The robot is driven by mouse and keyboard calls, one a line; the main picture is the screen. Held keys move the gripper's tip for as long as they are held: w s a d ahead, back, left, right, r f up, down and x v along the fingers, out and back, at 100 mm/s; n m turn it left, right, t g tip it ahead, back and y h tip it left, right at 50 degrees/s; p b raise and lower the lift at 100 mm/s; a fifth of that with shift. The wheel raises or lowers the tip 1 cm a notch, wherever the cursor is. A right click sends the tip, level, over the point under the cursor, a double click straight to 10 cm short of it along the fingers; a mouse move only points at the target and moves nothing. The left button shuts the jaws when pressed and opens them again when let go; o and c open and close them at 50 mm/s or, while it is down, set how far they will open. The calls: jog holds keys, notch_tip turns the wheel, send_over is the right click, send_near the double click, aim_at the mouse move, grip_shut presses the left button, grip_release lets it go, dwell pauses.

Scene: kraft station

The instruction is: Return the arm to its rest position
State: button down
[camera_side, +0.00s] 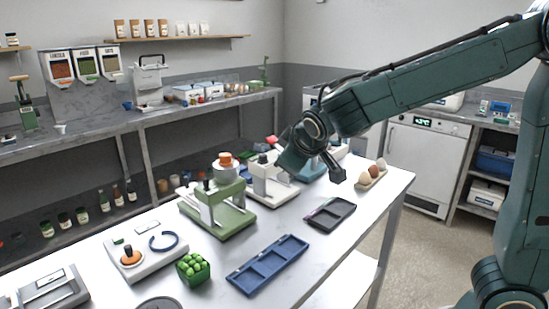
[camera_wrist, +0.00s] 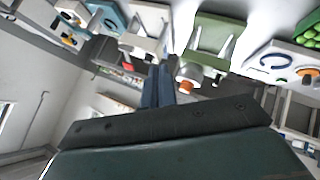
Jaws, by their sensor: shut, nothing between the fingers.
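My gripper (camera_wrist: 159,68) shows in the wrist view as two blue-grey fingers lying close together, shut with nothing between them. The wrist view is upside down, with the table at the top and the fingers pointing toward the bench devices and back shelving. In the side view my arm reaches in from the right, and its teal wrist end hangs above the far part of the white table (camera_side: 328,245). The fingers cannot be made out clearly there. I see no contact with anything on the table.
Below and around my wrist stand a white press (camera_side: 272,190), a green press (camera_side: 217,212) and an egg holder (camera_side: 372,178). A dark tray (camera_side: 329,213) and a blue tray (camera_side: 267,264) lie nearer. The air above the near table is clear.

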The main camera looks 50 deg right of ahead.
jog(key=s+m+g+y, duration=0.2)
jog(key=s+y, duration=0.3)
jog(key=s, duration=2)
jog(key=shift+a+g, duration=0.15)
jog(key=shift+g, duration=0.15)
